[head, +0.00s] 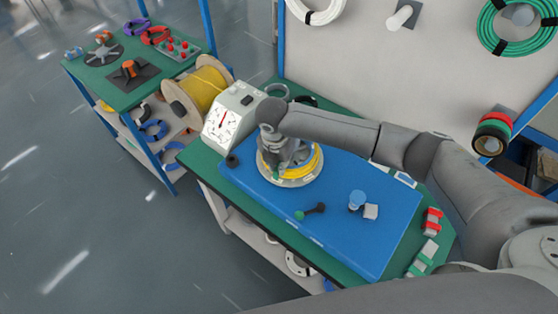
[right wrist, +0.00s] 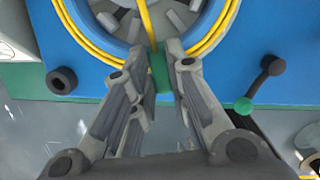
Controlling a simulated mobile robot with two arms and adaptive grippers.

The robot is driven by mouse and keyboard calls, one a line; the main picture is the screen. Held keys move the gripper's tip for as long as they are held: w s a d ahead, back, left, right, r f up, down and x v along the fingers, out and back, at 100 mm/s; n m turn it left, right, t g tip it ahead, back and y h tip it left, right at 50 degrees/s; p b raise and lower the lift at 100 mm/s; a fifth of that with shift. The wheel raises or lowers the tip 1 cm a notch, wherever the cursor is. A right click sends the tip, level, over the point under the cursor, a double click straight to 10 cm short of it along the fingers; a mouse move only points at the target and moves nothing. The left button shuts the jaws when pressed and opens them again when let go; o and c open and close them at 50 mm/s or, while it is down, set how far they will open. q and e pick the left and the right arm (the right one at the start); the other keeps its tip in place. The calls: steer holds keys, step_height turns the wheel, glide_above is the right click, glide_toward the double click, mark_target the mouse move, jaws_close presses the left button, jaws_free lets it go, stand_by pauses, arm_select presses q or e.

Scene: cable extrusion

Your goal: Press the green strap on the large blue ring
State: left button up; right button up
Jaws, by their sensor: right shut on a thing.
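The large blue ring (right wrist: 111,42) fills the top of the right wrist view, with yellow cable (right wrist: 88,45) wound around it and a yellow strand crossing its middle. The green strap (right wrist: 160,72) sits at the ring's near edge, between my right fingertips. My right gripper (right wrist: 160,54) is shut on the strap, its fingers close on both sides; in the head view the gripper (head: 287,158) is over the ring and hides part of it. The ring's yellow cable also shows in the head view (head: 315,161). My left gripper is not in view.
The blue mat (head: 370,235) lies on a green table. A black handle with a green knob (head: 311,211) and a blue-topped piece (head: 357,199) lie near the ring. A dial box (head: 231,117) and a yellow cable spool (head: 202,90) stand at the left.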

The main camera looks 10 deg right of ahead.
steer(key=shift+s+f+p, duration=0.2)
steer(key=shift+f+p, duration=0.05)
steer(key=shift+p, duration=0.25)
stand_by(1.5)
steer(key=o, duration=0.9)
steer(key=shift+w, duration=0.1)
steer(key=shift+c, duration=0.2)
steer(key=shift+r, duration=0.1)
step_height(320, 180, up, 8)
steer(key=p, duration=0.8)
steer(key=shift+r, duration=0.1)
steer(key=shift+w, duration=0.1)
